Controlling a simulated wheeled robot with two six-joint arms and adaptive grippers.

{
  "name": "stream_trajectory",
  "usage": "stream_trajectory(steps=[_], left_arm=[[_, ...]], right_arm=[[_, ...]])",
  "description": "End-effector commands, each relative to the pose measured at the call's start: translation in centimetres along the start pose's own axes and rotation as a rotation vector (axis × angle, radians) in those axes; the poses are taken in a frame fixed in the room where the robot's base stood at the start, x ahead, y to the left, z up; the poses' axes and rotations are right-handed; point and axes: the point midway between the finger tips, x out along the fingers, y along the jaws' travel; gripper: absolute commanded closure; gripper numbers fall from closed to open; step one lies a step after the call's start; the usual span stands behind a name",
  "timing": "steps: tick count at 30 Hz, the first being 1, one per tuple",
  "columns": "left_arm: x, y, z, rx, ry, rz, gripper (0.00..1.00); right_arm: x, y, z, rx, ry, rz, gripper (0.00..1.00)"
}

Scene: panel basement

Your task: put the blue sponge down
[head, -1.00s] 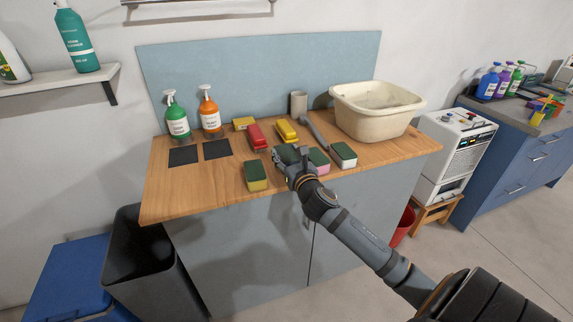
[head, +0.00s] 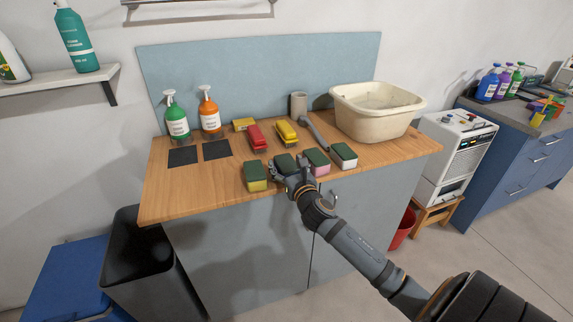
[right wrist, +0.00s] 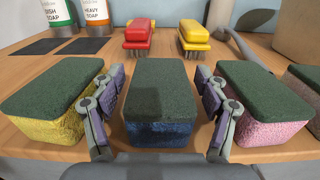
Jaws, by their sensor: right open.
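The blue sponge (right wrist: 160,125) with a dark green top rests on the wooden counter in the right wrist view. In the head view its green top (head: 285,163) shows just behind my right gripper (head: 284,175), which hides most of its blue side. My right gripper (right wrist: 161,95) is open, with one finger on each side of the sponge and small gaps between. A yellow sponge (head: 255,178) stands to its left and a pink sponge (head: 317,163) to its right. My left gripper is not in view.
A white sponge (head: 343,156) stands further right. Red (head: 257,137) and yellow (head: 286,132) brushes lie behind. Two spray bottles (head: 210,113), dark pads (head: 217,149) and a cream basin (head: 377,112) share the counter. Its front strip at left is bare.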

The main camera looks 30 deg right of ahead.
Motion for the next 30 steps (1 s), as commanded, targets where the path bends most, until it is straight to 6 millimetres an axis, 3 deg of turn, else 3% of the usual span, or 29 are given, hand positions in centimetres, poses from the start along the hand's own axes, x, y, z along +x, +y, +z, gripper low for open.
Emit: stream_trajectory(steps=[5, 7, 15, 21, 30], left_arm=[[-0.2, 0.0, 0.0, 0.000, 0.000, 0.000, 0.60], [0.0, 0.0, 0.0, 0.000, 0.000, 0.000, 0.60], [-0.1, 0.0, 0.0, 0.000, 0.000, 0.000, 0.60], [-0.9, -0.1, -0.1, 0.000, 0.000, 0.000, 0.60], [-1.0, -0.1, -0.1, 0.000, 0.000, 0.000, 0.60]], right_arm=[[0.0, 0.0, 0.5, 0.000, -0.001, 0.001, 0.26], [-0.9, 0.0, 0.1, -0.005, 0.002, 0.001, 0.26], [-7.4, 0.0, 0.2, -0.011, 0.006, 0.003, 0.26], [-10.8, 0.0, 0.3, -0.006, 0.005, 0.000, 0.26], [-12.1, 0.0, 0.3, 0.001, -0.001, 0.000, 0.26]])
